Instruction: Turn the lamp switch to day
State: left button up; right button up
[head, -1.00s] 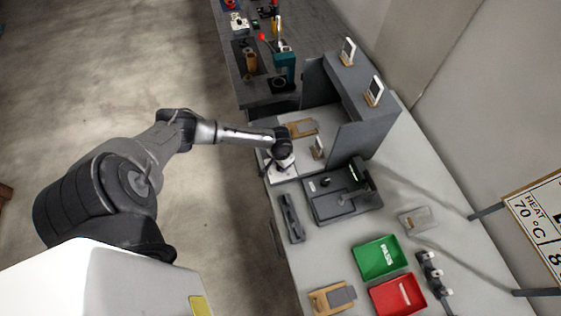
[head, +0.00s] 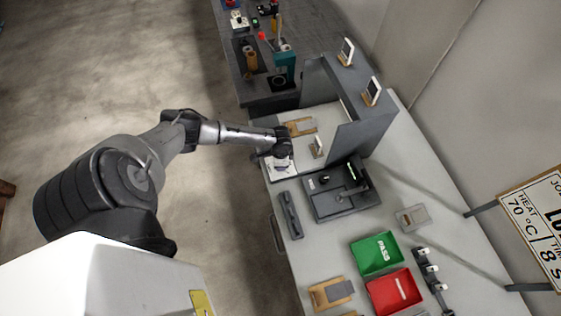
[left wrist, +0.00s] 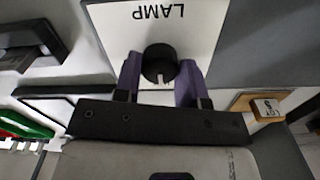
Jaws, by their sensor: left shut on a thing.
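The lamp switch is a round black knob (left wrist: 158,62) on a white panel (left wrist: 205,25) marked LAMP, which reads upside down in the left wrist view. A pale notch or mark on the knob faces the bottom of that view. Day and night markings cannot be made out. My left gripper (left wrist: 160,80) has its two purple fingers on either side of the knob, shut on it. In the head view my left gripper (head: 280,158) is over the white panel (head: 281,173) at the bench's left edge, and my wrist hides the knob. My right gripper is not in view.
A black device (head: 341,190) and a dark narrow holder (head: 290,214) sit near the panel. A grey partition (head: 362,137) stands behind it. A green PASS tray (head: 376,253) and a red tray (head: 394,291) lie toward the front. The bench between them is partly clear.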

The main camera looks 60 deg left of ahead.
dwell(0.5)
pick_arm(q)
jog(key=o, duration=0.9)
jog(key=shift+r, duration=0.15)
notch_tip(320, 180, up, 14)
jog(key=shift+f+p, duration=0.25)
jog(key=shift+p, duration=0.25)
